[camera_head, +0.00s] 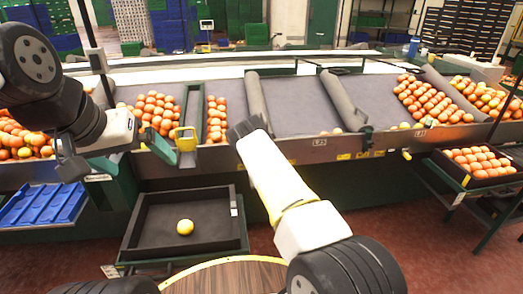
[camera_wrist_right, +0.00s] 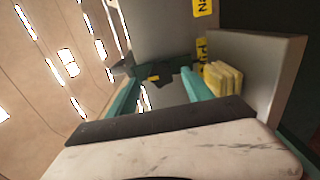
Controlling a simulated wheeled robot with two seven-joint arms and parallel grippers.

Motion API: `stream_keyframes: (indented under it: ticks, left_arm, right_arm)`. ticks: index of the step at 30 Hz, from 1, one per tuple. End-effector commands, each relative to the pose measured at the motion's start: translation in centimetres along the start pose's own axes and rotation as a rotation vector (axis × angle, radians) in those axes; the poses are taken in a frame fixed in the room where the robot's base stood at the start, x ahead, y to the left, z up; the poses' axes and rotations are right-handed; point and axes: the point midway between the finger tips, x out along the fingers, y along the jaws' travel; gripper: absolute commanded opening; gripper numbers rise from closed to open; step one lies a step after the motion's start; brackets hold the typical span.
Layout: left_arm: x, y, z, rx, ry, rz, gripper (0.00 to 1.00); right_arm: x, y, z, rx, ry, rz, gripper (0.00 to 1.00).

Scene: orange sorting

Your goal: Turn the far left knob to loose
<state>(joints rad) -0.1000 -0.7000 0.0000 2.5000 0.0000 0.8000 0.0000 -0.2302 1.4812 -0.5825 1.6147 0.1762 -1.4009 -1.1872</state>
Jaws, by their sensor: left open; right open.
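The yellow far left knob (camera_head: 185,133) is on the front rail of the sorting line, near the two left orange bays. My left gripper (camera_head: 172,147), with teal fingers, is open right at this knob; I cannot tell whether they touch. The knob's setting is not readable. My right gripper (camera_wrist_right: 160,88) is open in the right wrist view, its teal fingers either side of a dark green part (camera_wrist_right: 165,73) that lies beyond them. A yellow ribbed part (camera_wrist_right: 223,78) is just right of its right finger. In the head view, the right gripper's fingers are hidden behind its own arm.
Oranges fill bays of the sloped table (camera_head: 300,108). Another yellow knob (camera_head: 407,154) is on the rail at right. A dark tray (camera_head: 150,230) with one yellow-orange fruit (camera_head: 185,227) stands below the rail. A blue tray (camera_head: 45,203) is at left; an orange-filled crate (camera_head: 480,180) is at right.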

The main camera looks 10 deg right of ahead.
Motion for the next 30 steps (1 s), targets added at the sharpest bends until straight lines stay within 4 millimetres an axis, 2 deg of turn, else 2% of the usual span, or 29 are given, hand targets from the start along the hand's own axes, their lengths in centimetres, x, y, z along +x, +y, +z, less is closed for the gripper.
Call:
stream_keyframes:
  ticks: [6,12,23,26,30]
  left_arm:
    - [0.0,0.0,0.0,0.000,0.000,0.000,0.99]
    - [0.0,0.0,0.0,0.000,0.000,0.000,0.99]
    - [0.0,0.0,0.0,0.000,0.000,0.000,0.99]
    - [0.0,0.0,0.0,0.000,0.000,0.000,0.99]
    - [0.0,0.0,0.0,0.000,0.000,0.000,0.99]
  right_arm:
    - [-3.8,-0.1,0.0,-0.001,-0.001,-0.004,0.59]
    - [-5.7,0.0,0.0,0.000,0.000,-0.001,0.59]
    - [-5.8,0.2,0.1,0.004,-0.003,-0.002,0.59]
    - [-5.2,1.2,0.5,0.042,-0.028,-0.014,0.59]
    - [-3.8,4.7,1.8,0.188,-0.112,-0.068,0.59]
